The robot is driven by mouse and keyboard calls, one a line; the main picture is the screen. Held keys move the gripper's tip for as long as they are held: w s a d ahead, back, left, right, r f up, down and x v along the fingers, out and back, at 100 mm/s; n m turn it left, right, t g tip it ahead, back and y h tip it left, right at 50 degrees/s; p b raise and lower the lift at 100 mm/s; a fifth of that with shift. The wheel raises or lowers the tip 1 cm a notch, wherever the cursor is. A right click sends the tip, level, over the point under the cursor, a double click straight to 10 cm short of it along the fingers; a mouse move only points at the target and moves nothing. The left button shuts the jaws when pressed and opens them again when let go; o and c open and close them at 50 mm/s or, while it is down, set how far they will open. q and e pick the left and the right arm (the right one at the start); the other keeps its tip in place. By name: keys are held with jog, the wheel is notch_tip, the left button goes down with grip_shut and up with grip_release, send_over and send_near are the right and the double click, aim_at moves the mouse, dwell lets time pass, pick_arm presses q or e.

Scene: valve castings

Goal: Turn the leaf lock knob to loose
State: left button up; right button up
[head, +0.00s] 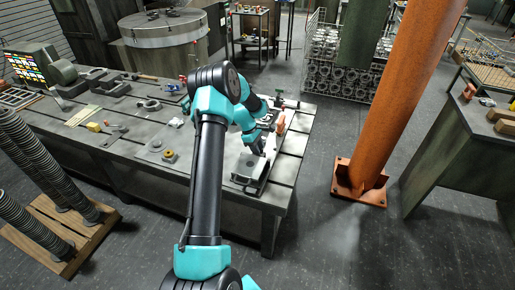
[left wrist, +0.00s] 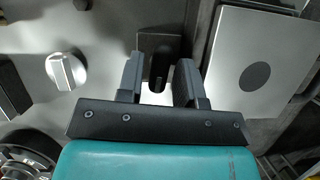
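A silver round knob (left wrist: 66,71) with a raised bar grip sits on a grey metal plate in the left wrist view, left of my left gripper (left wrist: 160,63). No label shows to tell its setting. The gripper's two dark fingers are apart, with no object held between them. A dark slotted block (left wrist: 160,42) shows beyond the fingertips. In the head view my left gripper (head: 257,150) is low over the right end of the workbench, by a grey metal block (head: 247,167); the knob cannot be made out there. My right gripper is in neither view.
A pale metal plate with a dark disc (left wrist: 255,77) lies right of the fingers. The workbench (head: 130,140) holds castings and tools on its left. An orange column (head: 400,90) stands on the floor to the right. Clear floor (head: 320,230) lies between.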

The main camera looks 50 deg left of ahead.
pick_arm(q)
jog(key=shift+o, duration=0.9)
